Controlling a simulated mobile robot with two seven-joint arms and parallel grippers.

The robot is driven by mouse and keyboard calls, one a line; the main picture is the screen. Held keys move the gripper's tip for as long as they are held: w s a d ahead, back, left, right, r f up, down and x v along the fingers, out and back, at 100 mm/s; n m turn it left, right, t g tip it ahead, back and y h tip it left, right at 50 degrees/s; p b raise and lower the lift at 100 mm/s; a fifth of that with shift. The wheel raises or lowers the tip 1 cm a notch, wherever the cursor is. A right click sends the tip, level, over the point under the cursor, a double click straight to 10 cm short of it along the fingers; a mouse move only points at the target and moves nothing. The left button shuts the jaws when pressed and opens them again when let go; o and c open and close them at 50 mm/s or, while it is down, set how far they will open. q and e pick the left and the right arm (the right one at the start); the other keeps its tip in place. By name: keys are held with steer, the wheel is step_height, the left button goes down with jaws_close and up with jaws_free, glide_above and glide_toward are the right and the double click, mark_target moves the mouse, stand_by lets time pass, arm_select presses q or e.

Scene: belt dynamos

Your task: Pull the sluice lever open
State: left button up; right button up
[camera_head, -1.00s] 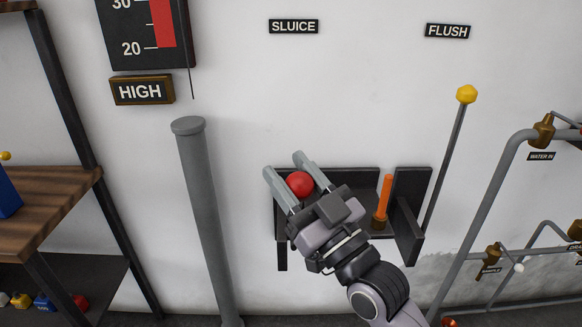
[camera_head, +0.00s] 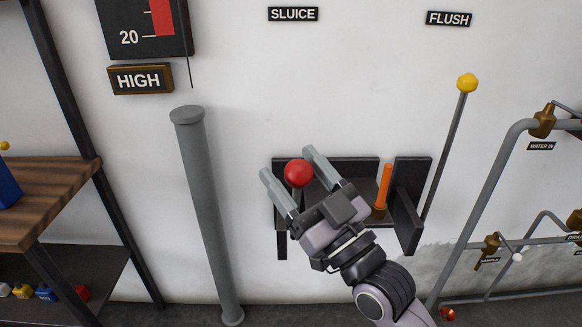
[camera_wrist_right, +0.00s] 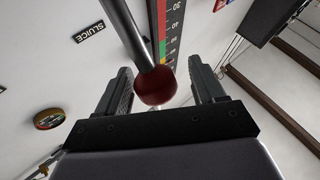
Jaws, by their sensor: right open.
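The sluice lever's red ball knob (camera_head: 299,173) is in front of the white wall, below the SLUICE label (camera_head: 293,14). In the right wrist view the dark red knob (camera_wrist_right: 155,86) sits on a grey rod (camera_wrist_right: 126,32) that runs to the top edge. My right gripper (camera_head: 287,166) is open, with one finger on each side of the knob. Gaps show between the knob and both fingers in the right wrist view (camera_wrist_right: 160,84). Most of the rod is hidden in the head view. My left gripper is out of view.
A dark wall shelf (camera_head: 362,168) with an orange-handled tool (camera_head: 384,186) is behind my right gripper. The yellow-knobbed flush lever (camera_head: 467,83) stands to the right. A grey post (camera_head: 203,215) stands to the left, and pipes (camera_head: 487,200) run at far right.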

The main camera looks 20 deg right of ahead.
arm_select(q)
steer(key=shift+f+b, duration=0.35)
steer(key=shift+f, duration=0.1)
arm_select(e)
steer(key=shift+v, duration=3.05)
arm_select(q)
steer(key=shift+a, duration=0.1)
arm_select(e)
steer(key=shift+w, duration=0.1)
steer(key=s+d+f+m+g+h, duration=0.15)
steer(key=s+f+g, duration=0.25)
steer(key=f, duration=0.8)
steer(key=s+d+f+m+g+h, duration=0.1)
steer(key=s+f+g+h, duration=0.25)
steer(key=f, duration=0.75)
steer(key=s+d+f+m+g+h, duration=0.1)
steer(key=s+d+f+m+g, duration=0.2)
steer(key=f, duration=0.9)
arm_select(q)
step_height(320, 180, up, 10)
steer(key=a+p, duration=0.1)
steer(key=p, duration=1.2)
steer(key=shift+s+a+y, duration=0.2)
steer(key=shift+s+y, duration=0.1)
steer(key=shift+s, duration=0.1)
arm_select(e)
step_height(320, 180, up, 11)
steer(key=n, duration=0.1)
steer(key=shift+n+g+h, duration=0.3)
steer(key=shift+n+g, duration=0.05)
